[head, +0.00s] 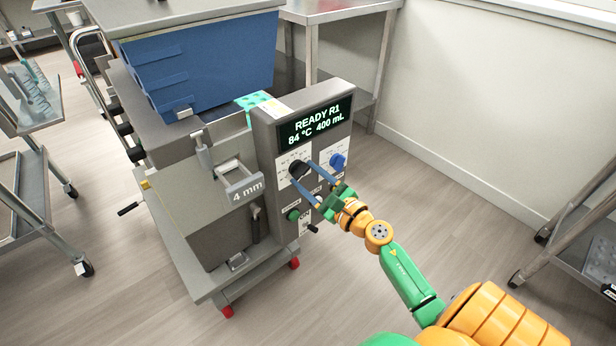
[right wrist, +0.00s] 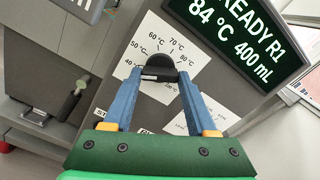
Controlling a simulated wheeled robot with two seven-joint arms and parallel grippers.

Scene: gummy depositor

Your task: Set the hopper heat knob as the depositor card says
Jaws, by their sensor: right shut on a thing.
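The hopper heat knob is a black dial (head: 297,168) on the depositor's front panel (head: 268,139). It also shows in the right wrist view (right wrist: 158,66), in front of a white scale plate with temperature marks from about 40 °C past 80 °C. My right gripper (head: 302,172) is shut on this knob, one blue finger on each side; the same fingers show in the right wrist view (right wrist: 160,78). The display (head: 316,122) reads READY R1, 84 °C, 400 mL. My left gripper is not in view.
A blue knob (head: 338,160) sits right of the black one, and a green button (head: 293,214) below it. A teal-and-yellow item (head: 260,102) lies atop the panel; its writing is unreadable. A blue hopper (head: 215,62) stands behind.

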